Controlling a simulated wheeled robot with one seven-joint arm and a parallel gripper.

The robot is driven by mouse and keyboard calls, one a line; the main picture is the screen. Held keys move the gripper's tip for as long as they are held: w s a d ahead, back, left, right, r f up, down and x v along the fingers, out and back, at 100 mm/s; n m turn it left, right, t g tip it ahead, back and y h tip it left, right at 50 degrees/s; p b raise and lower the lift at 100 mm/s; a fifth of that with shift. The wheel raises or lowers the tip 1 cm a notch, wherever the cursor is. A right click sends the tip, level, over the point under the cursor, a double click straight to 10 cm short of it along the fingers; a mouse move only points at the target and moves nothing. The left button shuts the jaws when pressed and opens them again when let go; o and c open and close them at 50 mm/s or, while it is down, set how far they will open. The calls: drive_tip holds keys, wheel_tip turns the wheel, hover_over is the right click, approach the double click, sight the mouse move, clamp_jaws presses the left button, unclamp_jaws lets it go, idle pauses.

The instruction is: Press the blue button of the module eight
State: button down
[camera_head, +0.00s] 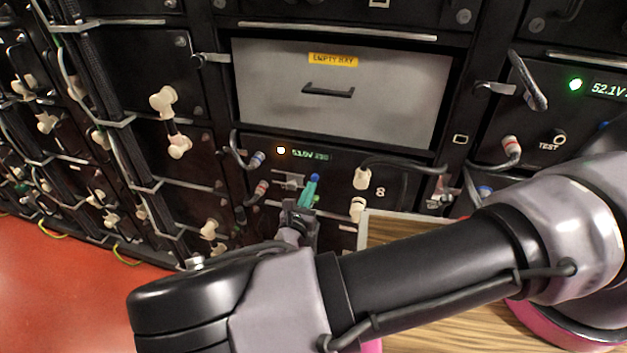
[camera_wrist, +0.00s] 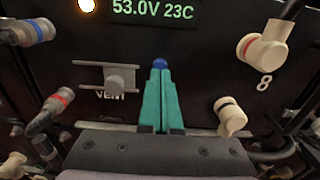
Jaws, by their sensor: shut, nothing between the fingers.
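Module eight (camera_head: 335,168) is a black unit marked "8", with a lit amber lamp (camera_head: 281,150) and a green readout of 53.0V 23C in the wrist view (camera_wrist: 153,9). Its blue button (camera_head: 315,177) shows just past the fingertips; in the wrist view the blue button (camera_wrist: 159,63) sits right at the tip of the teal fingers. My gripper (camera_head: 309,186) is shut and empty, pointing at the module's face. In the wrist view my gripper (camera_wrist: 159,75) hides what lies below the button. I cannot tell whether the fingertips touch the button.
A vent slider (camera_wrist: 115,80) is left of the fingers. Cable plugs stick out on both sides, including a cream plug (camera_wrist: 264,45) and a lower one (camera_wrist: 230,116). A grey empty bay (camera_head: 390,90) is above. A wooden surface (camera_head: 440,318) lies below my arm.

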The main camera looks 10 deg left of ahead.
drive_tip(key=shift+w, duration=1.2)
drive_tip(key=s, duration=0.8)
drive_tip(key=shift+a, duration=0.25)
idle(0.6)
